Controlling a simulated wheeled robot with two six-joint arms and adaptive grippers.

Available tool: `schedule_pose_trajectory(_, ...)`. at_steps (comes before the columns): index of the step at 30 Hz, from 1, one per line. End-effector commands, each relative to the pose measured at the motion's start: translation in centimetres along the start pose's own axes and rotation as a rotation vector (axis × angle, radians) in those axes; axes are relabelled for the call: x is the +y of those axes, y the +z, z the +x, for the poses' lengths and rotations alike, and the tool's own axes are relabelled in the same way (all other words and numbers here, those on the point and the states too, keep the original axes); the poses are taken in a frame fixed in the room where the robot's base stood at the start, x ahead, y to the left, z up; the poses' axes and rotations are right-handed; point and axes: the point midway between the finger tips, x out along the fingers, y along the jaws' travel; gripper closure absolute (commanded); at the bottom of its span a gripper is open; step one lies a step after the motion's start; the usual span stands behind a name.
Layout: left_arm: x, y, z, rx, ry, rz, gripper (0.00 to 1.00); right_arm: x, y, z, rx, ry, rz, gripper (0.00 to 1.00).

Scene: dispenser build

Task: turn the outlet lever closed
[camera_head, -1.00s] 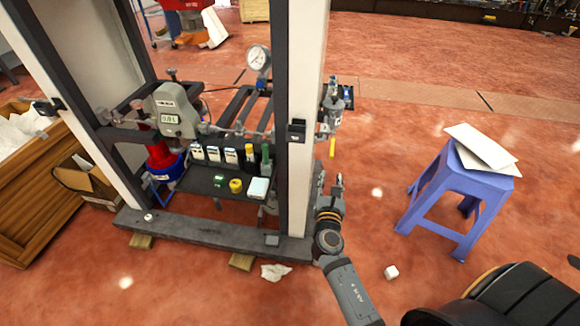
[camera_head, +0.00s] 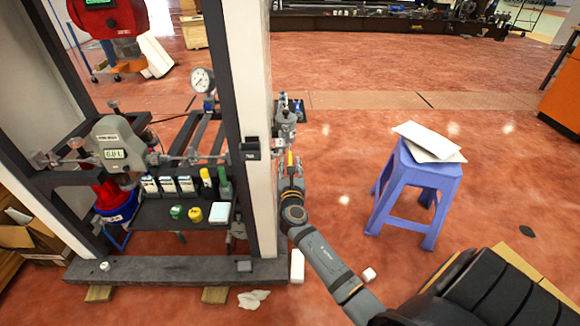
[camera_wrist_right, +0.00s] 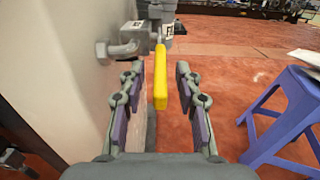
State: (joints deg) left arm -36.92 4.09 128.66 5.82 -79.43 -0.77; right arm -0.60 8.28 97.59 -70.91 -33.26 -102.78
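The outlet lever is a yellow bar (camera_wrist_right: 160,78) hanging straight down from a grey valve (camera_wrist_right: 157,12) in the right wrist view. It also shows small in the head view (camera_head: 290,160), on the right side of the white post. My right gripper (camera_wrist_right: 158,88) is open, with one finger on each side of the lever. Gaps show between the lever and both fingers. In the head view my right gripper (camera_head: 291,174) is at the lever, its fingers partly hidden. My left gripper is not in view.
The white post (camera_head: 250,60) stands close on the left of the gripper. A blue stool (camera_head: 415,185) with white sheets stands to the right. A shelf with bottles (camera_head: 165,212) and a flow meter (camera_head: 118,145) are inside the frame. Floor between post and stool is mostly clear.

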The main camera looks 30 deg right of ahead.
Motion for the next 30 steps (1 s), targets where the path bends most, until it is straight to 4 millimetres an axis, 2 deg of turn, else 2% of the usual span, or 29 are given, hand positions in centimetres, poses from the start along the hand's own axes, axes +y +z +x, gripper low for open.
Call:
schedule_pose_trajectory(5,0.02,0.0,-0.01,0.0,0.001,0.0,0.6,0.0,0.03,0.0,0.0,0.0,0.0,0.66)
schedule_pose_trajectory(13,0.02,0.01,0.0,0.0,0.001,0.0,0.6,0.01,0.04,-0.02,-0.001,0.0,0.0,1.0)
schedule_pose_trajectory(30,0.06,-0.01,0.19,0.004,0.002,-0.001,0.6,0.01,-0.06,-0.04,-0.003,0.0,0.001,1.0)
